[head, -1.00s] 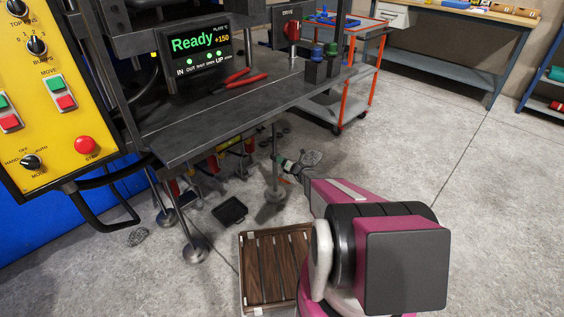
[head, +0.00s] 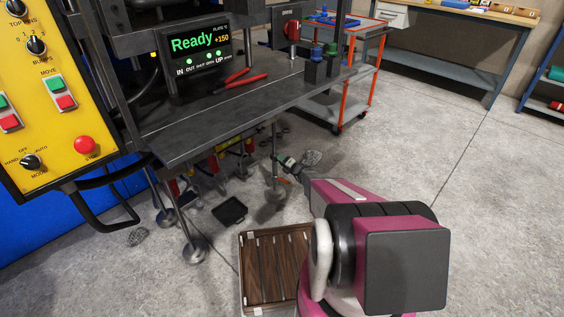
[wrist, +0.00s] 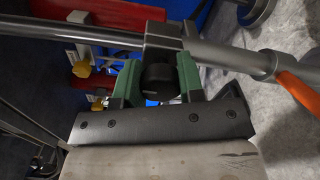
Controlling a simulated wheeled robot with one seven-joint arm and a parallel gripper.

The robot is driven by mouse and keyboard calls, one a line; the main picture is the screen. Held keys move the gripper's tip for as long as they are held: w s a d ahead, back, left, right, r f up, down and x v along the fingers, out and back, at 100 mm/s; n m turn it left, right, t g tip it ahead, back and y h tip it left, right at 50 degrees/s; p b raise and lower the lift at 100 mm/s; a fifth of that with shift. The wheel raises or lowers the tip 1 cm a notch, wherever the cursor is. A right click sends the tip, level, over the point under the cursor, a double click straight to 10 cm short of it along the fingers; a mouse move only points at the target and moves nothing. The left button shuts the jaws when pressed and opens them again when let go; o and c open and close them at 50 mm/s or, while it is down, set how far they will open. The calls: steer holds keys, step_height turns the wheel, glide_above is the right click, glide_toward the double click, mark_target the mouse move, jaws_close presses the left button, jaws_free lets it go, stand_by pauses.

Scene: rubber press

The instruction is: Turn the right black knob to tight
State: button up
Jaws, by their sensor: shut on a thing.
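A black knob (wrist: 158,78) sits in the middle of the wrist view, on a dark clamp block on a metal bar. My gripper (wrist: 157,88) has one green finger on each side of this knob and is shut on it. A small light mark shows on the knob's face; I cannot read its setting. In the head view my gripper (head: 281,160) reaches under the press table beside a metal leg. The knob is not discernible in that view.
The press table (head: 205,135) overhangs my gripper. A wooden slatted pallet (head: 262,268) and a black tray (head: 229,210) are on the floor.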

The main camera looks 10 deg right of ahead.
steer(key=o, duration=0.9)
steer(key=v, duration=1.1)
steer(key=s+a+r+n+g, duration=1.2)
steer(key=s+r+n, duration=0.15)
steer(key=n, duration=1.05)
steer(key=s+d+r+n+g+h, duration=0.1)
steer(key=s+r+n+h, duration=0.2)
steer(key=s+n, duration=0.2)
steer(key=s+d+r+n+h, duration=0.2)
steer(key=s+r+n+h, duration=0.2)
steer(key=n, duration=0.3)
steer(key=s+d+r+n+g+h, duration=0.1)
steer(key=s+d+r+n+h, duration=0.1)
steer(key=s+n, duration=0.3)
steer(key=shift+s+r+n+g+h, duration=0.15)
steer(key=shift+r+n+h, duration=0.2)
steer(key=shift+r+h, duration=0.1)
steer(key=shift+s+r+n+g+h, duration=0.15)
steer(key=shift+r+n+h, duration=0.2)
steer(key=shift+r, duration=0.1)
